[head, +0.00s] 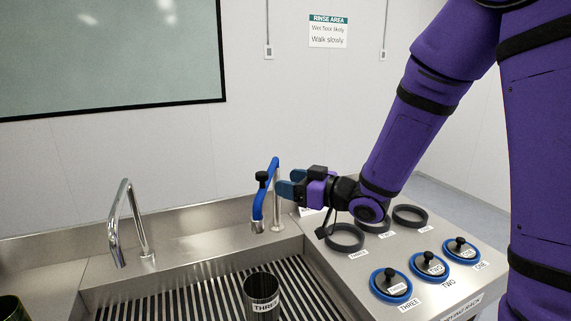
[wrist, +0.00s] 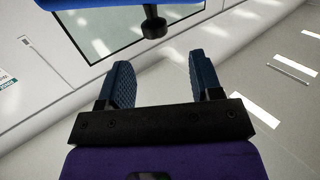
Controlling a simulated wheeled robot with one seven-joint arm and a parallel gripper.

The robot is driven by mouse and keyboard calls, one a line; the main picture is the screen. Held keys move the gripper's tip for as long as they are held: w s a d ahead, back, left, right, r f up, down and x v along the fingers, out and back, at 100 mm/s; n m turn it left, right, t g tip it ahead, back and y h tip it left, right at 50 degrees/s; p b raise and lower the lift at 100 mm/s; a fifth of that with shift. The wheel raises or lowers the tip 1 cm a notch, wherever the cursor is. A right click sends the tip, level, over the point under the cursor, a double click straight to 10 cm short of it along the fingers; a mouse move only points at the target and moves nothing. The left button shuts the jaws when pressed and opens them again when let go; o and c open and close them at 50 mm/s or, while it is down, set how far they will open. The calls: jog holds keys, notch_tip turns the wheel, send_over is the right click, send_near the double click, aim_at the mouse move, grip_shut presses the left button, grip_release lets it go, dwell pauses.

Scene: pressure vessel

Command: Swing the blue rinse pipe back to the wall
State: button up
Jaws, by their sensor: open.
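The blue rinse pipe (head: 258,207) rises from the back of the steel sink, bends at the top and slopes down toward the front of the sink. A dark knob (head: 262,177) sits on its sloping part. My gripper (head: 284,181) is just right of the pipe, its blue fingers apart and empty. In the wrist view, a blue bar, likely the pipe, shows at the top edge with the dark knob (wrist: 153,24) hanging from it, beyond my open gripper (wrist: 160,80). The knob is not between the fingers.
A plain steel faucet (head: 130,220) stands left. Right of the sink, a rack (head: 345,270) holds several dark rings and blue-rimmed lids (head: 391,286). The wall is behind.

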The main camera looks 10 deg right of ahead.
aim_at(257, 174)
jog(key=shift+y, duration=0.4)
jog(key=x, duration=1)
jog(key=shift+w+f, duration=0.2)
jog(key=shift+w, duration=0.4)
jog(key=shift+c, duration=0.3)
grip_shut()
